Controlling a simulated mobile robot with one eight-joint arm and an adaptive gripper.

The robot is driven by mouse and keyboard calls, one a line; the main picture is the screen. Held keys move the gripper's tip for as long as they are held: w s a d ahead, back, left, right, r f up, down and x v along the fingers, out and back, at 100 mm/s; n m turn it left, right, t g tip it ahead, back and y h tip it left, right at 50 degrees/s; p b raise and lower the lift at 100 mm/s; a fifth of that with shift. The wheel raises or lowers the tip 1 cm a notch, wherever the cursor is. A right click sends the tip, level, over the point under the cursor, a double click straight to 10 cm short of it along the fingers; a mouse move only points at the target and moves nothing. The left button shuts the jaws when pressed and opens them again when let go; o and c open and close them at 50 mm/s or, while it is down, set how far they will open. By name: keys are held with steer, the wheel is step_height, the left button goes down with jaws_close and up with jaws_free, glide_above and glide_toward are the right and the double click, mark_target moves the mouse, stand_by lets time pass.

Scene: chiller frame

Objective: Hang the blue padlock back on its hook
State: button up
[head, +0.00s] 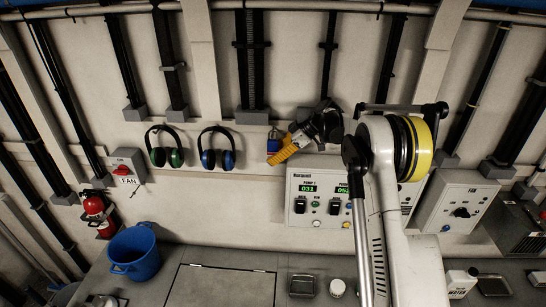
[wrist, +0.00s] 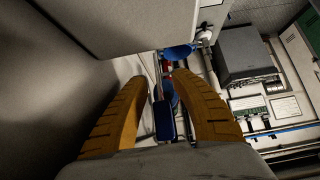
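The blue padlock (head: 272,145) is a small blue block in the head view, against the wall rail right of the blue earmuffs. My gripper (head: 270,160) has yellow fingers and points left and down, with its tips overlapping the padlock's lower part. In the wrist view my gripper (wrist: 161,76) shows its two fingers apart, with a gap between the tips. A dark blue block (wrist: 165,121), probably the padlock, shows in that gap without visibly touching either finger. The hook is too small or hidden to make out, so I cannot tell whether the padlock hangs on it.
Green earmuffs (head: 164,147) and blue earmuffs (head: 216,149) hang to the left. A pump panel (head: 299,207) is below right of the gripper. A red extinguisher (head: 98,210) and blue bucket (head: 135,252) are lower left. Bare wall lies below the earmuffs.

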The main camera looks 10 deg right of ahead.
steer(key=v, duration=1.2)
steer(key=s+a+f+m+t+h+b, duration=0.1)
steer(key=s+a+f+m+h+b, duration=0.25)
steer(key=s+b, duration=0.65)
steer(key=s+a+f+m+h+b, duration=0.2)
steer(key=s+a+f+m+b, duration=0.3)
steer(key=s+b, duration=0.45)
steer(key=s+f+m+t+h+b, duration=0.3)
steer(key=s+f+m+b, duration=0.3)
steer(key=s+f, duration=1.4)
steer(key=s+b, duration=0.1)
steer(key=b, duration=0.3)
steer(key=shift+f+b, duration=0.35)
steer(key=shift+b, duration=0.05)
